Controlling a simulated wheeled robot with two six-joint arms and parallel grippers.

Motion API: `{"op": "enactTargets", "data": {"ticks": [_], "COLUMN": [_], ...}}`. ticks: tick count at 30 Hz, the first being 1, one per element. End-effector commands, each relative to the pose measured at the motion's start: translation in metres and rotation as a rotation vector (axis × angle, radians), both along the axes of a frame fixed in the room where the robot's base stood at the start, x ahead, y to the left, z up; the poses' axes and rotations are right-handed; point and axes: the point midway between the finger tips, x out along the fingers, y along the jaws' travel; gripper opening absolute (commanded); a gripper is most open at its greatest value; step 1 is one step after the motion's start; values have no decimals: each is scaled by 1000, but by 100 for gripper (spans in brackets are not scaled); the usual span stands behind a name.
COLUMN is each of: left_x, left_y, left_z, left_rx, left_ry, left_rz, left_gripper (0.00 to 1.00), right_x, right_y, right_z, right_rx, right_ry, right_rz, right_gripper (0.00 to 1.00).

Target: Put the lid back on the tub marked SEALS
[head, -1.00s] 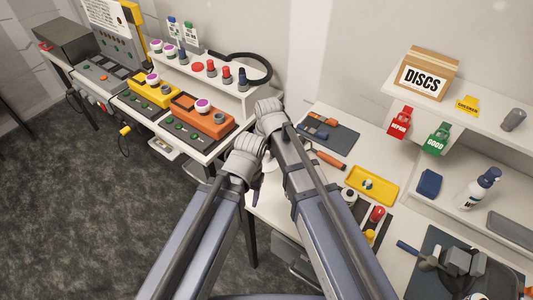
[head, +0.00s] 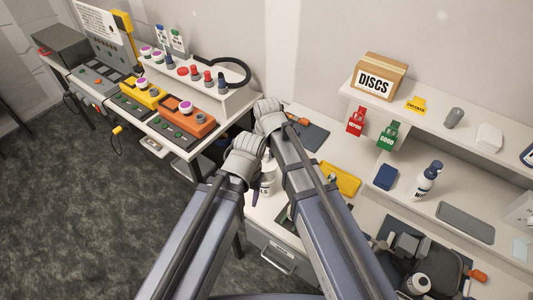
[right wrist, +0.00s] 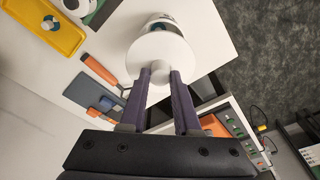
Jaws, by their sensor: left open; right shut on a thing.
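My right gripper (right wrist: 160,76) is shut on the knob of a round white lid (right wrist: 160,50) in the right wrist view. A white round tub (right wrist: 166,17) shows behind the lid's far edge, partly covered by it; I cannot tell the gap between them. In the head view, a white tub (head: 266,183) stands beyond my arms, with only the end of its black lettering, "LS", readable. My left gripper (head: 253,194) is open beside it, mostly hidden behind its wrist. My right gripper's fingers are hidden in the head view.
A yellow tray (head: 340,180) lies on the white bench right of my arms. Dark tools lie at the lower right. The shelf holds a DISCS box (head: 374,80); a white bottle (head: 424,184) stands below. An orange device (head: 187,118) is on the left bench.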

Motion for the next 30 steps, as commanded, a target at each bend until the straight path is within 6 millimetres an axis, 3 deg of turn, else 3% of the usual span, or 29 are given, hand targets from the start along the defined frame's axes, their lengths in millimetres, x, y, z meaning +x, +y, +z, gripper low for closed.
{"op": "enactTargets", "data": {"ticks": [11,24,30], "left_x": [0,0,0], "left_y": [0,0,0], "left_z": [-12,-50,-59], "left_rx": [0,1,1], "left_ry": [0,-1,-1], "left_rz": [1,-5,-8], "left_gripper": [57,57,57], "right_x": [0,0,0], "right_y": [0,0,0], "right_z": [-12,-50,-59], "right_rx": [0,0,0], "right_ry": [0,0,0], "right_rz": [0,0,0], "right_gripper": [0,0,0]}}
